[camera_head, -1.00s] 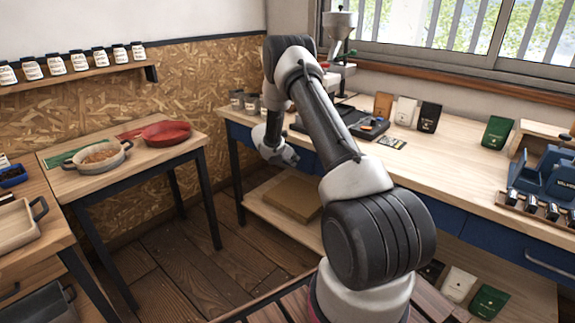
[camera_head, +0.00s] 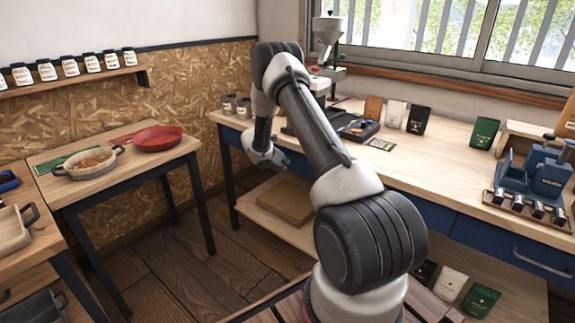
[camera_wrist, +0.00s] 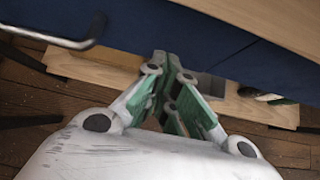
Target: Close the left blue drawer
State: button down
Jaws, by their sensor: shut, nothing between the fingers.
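The left blue drawer (camera_head: 232,138) is under the left end of the long wooden bench, mostly behind my arm in the head view. Its blue front (camera_wrist: 125,35) fills the upper part of the wrist view, with a metal bar handle (camera_wrist: 50,38) at upper left. My gripper (camera_wrist: 165,68) is shut and empty, its tips close to the blue front, right of the handle. I cannot tell whether they touch it. In the head view my gripper (camera_head: 284,160) hangs below the benchtop edge. How far the drawer stands out is not clear.
A lower shelf with a flat wooden board (camera_head: 285,203) lies under the bench. Another blue drawer (camera_head: 520,250) with a handle is at right. A side table holds a red pan (camera_head: 157,138) and a pot (camera_head: 87,164). Plank floor between them is clear.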

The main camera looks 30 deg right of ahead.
jog(key=a+f+v, duration=0.1)
jog(key=v, duration=1)
jog(key=s+d+r+m+g+y, duration=0.1)
jog(key=s+r+m+g, duration=0.1)
jog(key=s+m, duration=0.4)
jog(key=s+r+m+g, duration=0.1)
jog(key=s+m+g, duration=0.2)
jog(key=s, duration=0.6)
jog(key=s+a+r+m+t+y, duration=0.2)
jog(key=s+a+r+m, duration=0.2)
jog(key=s+r, duration=0.4)
jog(key=s+a+r+m+t+y, duration=0.2)
jog(key=s+a+r+m+y, duration=0.1)
jog(key=s+r, duration=0.6)
jog(key=s+a+r+m+t+y, duration=0.2)
jog(key=s+a+r+m, duration=0.3)
jog(key=s, duration=0.8)
notch_tip(320, 180, up, 4)
jog(key=shift+s+a+r+m+t+y, duration=0.15)
jog(key=shift+s+a+m+t+y, duration=0.2)
jog(key=shift+a, duration=0.6)
